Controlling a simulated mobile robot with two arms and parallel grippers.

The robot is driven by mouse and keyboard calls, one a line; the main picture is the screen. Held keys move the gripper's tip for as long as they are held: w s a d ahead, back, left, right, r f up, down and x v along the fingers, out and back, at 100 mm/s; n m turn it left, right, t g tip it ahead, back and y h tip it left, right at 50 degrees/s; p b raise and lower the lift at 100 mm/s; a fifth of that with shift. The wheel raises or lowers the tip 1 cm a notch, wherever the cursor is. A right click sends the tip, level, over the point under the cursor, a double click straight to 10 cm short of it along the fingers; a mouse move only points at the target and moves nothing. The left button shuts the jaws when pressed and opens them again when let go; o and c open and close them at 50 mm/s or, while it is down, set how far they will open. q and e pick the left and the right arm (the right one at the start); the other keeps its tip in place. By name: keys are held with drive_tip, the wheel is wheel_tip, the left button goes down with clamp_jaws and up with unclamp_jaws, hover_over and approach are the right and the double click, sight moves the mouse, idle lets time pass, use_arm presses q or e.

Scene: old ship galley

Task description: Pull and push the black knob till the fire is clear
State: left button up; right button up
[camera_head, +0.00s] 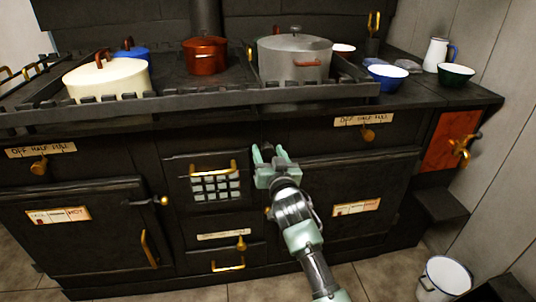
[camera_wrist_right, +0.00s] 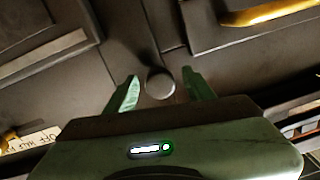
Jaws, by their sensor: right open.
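The black knob (camera_wrist_right: 159,82), round and dark, sticks out of the stove front (camera_wrist_right: 115,42) in the right wrist view. It sits between the two fingertips of my right gripper (camera_head: 270,152), with a small gap on each side. The gripper is open and has not closed on it. In the head view the gripper is against the stove front, right of the small barred grate (camera_head: 216,187), and hides the knob. Pale blocks fill the grate behind its bars; I cannot make out flames. My left gripper is out of view.
A brass handle (camera_head: 213,166) is close left of my right gripper. Pots, including a grey one (camera_head: 290,60), stand on the railed stove top above. A white bucket (camera_head: 447,277) stands on the floor at right.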

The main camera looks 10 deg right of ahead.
drive_tip(key=shift+w, duration=0.4)
clamp_jaws()
idle(1.2)
